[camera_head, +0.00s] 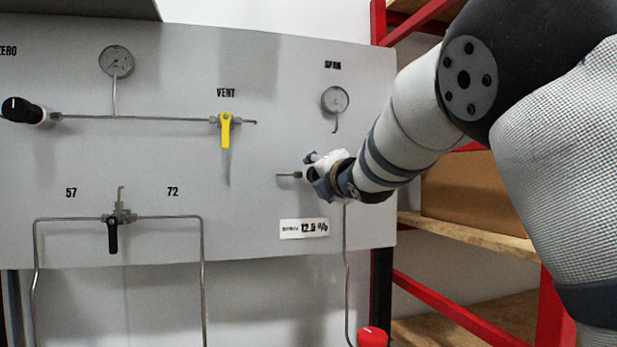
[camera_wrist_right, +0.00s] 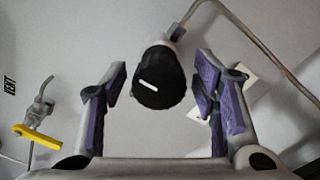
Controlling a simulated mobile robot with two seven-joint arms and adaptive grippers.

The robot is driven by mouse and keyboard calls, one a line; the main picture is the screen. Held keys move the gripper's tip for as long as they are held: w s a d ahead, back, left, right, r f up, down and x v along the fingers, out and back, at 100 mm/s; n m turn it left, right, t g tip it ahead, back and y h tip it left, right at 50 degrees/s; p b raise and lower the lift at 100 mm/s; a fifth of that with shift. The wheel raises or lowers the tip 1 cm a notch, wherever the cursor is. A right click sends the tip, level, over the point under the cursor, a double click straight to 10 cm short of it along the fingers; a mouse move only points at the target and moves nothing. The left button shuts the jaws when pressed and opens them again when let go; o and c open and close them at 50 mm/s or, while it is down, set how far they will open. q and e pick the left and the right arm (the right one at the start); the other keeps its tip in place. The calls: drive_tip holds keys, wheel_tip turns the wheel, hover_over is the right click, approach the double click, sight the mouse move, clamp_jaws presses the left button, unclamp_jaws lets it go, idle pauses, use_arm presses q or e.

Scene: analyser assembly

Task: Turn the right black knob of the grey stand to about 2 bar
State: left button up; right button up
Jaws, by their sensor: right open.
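The right black knob (camera_wrist_right: 160,78) shows in the right wrist view, with a short white pointer line on its face. My right gripper (camera_wrist_right: 162,100) is open, with one purple-padded finger on each side of the knob and visible gaps between pads and knob. In the head view my right gripper (camera_head: 319,174) is at the right part of the grey stand (camera_head: 270,70) and hides the knob. The SPAN gauge (camera_head: 335,100) is above it; its reading is too small to tell. My left gripper is not in view.
Another black knob (camera_head: 17,109) and a gauge (camera_head: 116,61) are at the left. A yellow VENT lever (camera_head: 226,130) hangs down left of my right gripper. A black-handled valve (camera_head: 113,235) is lower left. Red-framed shelves (camera_head: 460,230) stand at the right; a red cap (camera_head: 372,337) is below.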

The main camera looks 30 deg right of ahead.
drive_tip(key=shift+s+r, duration=0.1)
drive_tip(key=shift+s, duration=0.15)
drive_tip(key=shift+c, duration=0.5)
drive_tip(key=c, duration=1.1)
drive_tip(key=shift+o, duration=0.2)
drive_tip(key=shift+m, duration=0.3)
